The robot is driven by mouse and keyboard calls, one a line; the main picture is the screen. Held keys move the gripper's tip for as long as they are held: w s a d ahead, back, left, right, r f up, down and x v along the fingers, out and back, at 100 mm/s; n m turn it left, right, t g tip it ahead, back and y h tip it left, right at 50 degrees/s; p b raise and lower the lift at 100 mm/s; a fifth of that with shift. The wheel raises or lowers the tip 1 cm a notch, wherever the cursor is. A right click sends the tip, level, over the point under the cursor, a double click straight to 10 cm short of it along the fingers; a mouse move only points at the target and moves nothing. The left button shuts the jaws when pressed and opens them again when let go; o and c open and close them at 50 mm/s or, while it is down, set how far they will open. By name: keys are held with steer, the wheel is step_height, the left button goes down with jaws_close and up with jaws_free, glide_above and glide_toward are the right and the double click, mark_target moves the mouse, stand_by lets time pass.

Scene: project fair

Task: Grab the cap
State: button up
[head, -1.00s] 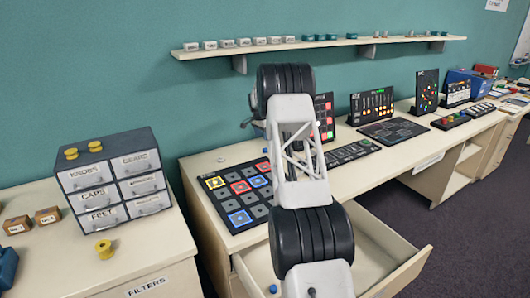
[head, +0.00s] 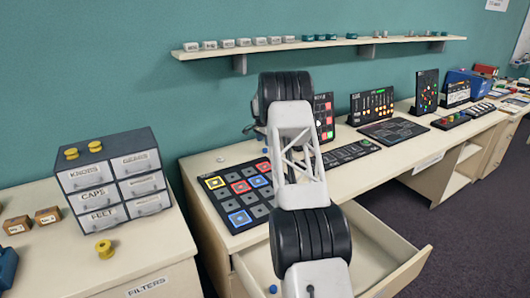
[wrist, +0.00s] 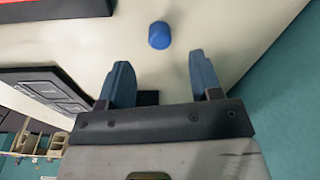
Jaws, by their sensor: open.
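A blue cap (wrist: 159,36), a short cylinder, lies on the pale desktop in the wrist view, just beyond my fingertips and centred between them. My gripper (wrist: 159,62) is open and empty, with a blue-grey finger on each side. The fingers do not touch the cap. In the head view my arm hides most of the gripper; a small part of it shows left of the arm near the wall. A small blue cap (head: 273,289) also lies in the open drawer in the head view.
A black panel of coloured square buttons (head: 240,192) lies on the desk (head: 205,168). Dark panels stand further right. The open drawer (head: 388,275) juts out in front. A labelled drawer cabinet (head: 105,140) stands at left. The wall (wrist: 290,90) is close on the wrist view's right.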

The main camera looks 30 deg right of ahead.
mark_target(265, 150)
stand_by(0.3)
steer(key=shift+d+f, duration=0.15)
steer(key=shift+f, duration=1.15)
steer(key=shift+d+f, duration=0.15)
steer(key=shift+f, duration=1.15)
steer(key=shift+c, duration=0.3)
steer(key=c, duration=1)
